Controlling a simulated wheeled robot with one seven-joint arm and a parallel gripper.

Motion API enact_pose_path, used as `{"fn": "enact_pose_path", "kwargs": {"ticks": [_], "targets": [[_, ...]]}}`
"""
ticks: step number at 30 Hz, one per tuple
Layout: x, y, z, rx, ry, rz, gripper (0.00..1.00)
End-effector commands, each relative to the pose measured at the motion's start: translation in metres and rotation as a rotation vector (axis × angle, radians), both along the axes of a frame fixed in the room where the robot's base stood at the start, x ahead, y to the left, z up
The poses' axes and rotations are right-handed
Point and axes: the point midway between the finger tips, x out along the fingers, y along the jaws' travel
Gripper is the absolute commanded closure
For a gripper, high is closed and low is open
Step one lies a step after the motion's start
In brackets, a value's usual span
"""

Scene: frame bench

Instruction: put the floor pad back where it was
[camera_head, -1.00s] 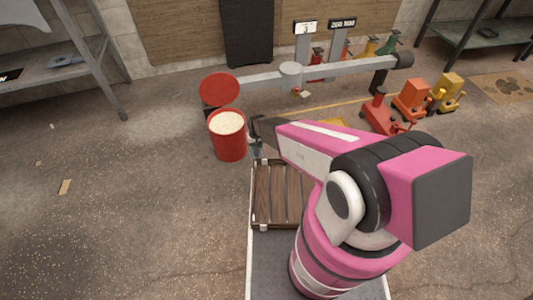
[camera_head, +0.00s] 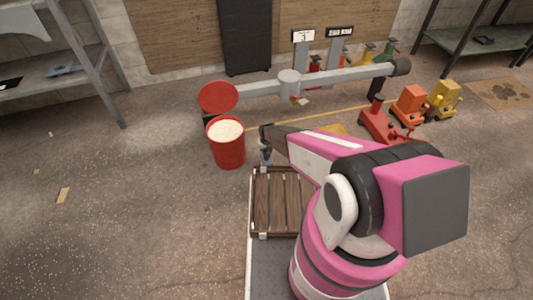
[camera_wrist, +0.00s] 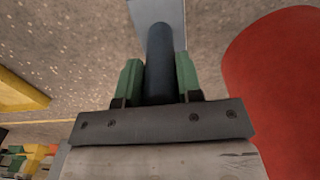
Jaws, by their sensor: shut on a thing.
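My gripper (camera_head: 265,143) is just right of the red drum, above the far end of a slatted wooden rack. In the wrist view its green fingers (camera_wrist: 158,82) are shut on a dark round handle (camera_wrist: 159,50). A flat grey-blue piece (camera_wrist: 160,10) extends beyond the handle. A flat yellow piece (camera_head: 332,129) lies on the floor behind my arm, partly hidden; its edge also shows at left in the wrist view (camera_wrist: 20,92). I cannot tell for sure which thing is the floor pad.
The red drum (camera_head: 228,149), filled with pale material, stands close to my gripper. The wooden rack (camera_head: 278,205) is below. A grey beam (camera_head: 330,77) with a red disc (camera_head: 219,97) crosses behind. Red, orange and yellow jacks stand right. The left floor is mostly clear.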

Motion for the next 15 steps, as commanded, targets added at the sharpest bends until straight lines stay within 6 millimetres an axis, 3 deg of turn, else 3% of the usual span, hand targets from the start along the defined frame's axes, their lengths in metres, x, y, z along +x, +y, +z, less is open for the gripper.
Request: {"fn": "enact_pose_path", "kwargs": {"ticks": [3, 14, 15], "targets": [[0.0008, 0.0003, -0.0133, 0.0, -0.001, 0.0, 0.86], [0.0, 0.0002, -0.016, 0.0, -0.001, 0.0, 0.86], [-0.0001, 0.0002, -0.0162, 0.0, -0.001, 0.0, 0.6]]}}
